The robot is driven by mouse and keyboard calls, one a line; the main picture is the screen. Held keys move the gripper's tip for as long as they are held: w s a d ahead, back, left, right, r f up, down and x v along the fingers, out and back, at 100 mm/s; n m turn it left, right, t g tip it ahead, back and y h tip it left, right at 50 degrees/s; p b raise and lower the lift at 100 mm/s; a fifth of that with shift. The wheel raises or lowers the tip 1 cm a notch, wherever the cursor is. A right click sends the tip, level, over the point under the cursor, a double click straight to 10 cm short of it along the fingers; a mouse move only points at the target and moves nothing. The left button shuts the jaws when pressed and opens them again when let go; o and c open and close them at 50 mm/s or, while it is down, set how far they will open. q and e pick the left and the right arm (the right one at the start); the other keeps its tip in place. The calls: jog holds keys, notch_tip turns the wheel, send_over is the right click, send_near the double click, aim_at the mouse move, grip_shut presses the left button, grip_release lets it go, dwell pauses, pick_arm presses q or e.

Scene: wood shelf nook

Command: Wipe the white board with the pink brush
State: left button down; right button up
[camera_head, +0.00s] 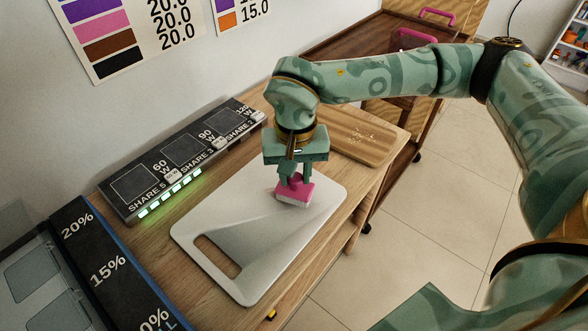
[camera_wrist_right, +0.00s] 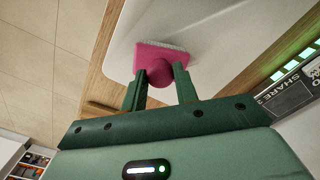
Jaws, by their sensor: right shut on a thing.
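The white board (camera_head: 225,233) lies flat on the wooden table, with a handle slot at its near left end. The pink brush (camera_head: 295,190) has a pink back and pale bristles. It is over the far right part of the board, bristles down, and appears to touch it. My right gripper (camera_head: 294,178) is above the brush and shut on its round pink knob. The right wrist view shows both green fingers on either side of the knob of the brush (camera_wrist_right: 161,58), with the board (camera_wrist_right: 220,30) beyond it. My left gripper is not in view.
A black charging station (camera_head: 180,160) with green lights runs along the wall behind the board. A wooden board with crumbs (camera_head: 360,138) lies behind it to the right. A dark percent-marked panel (camera_head: 105,265) is at the left. Tiled floor is open at the right.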

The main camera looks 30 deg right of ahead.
jog(key=shift+f+b, duration=0.3)
jog(key=shift+f, duration=0.65)
dwell(0.5)
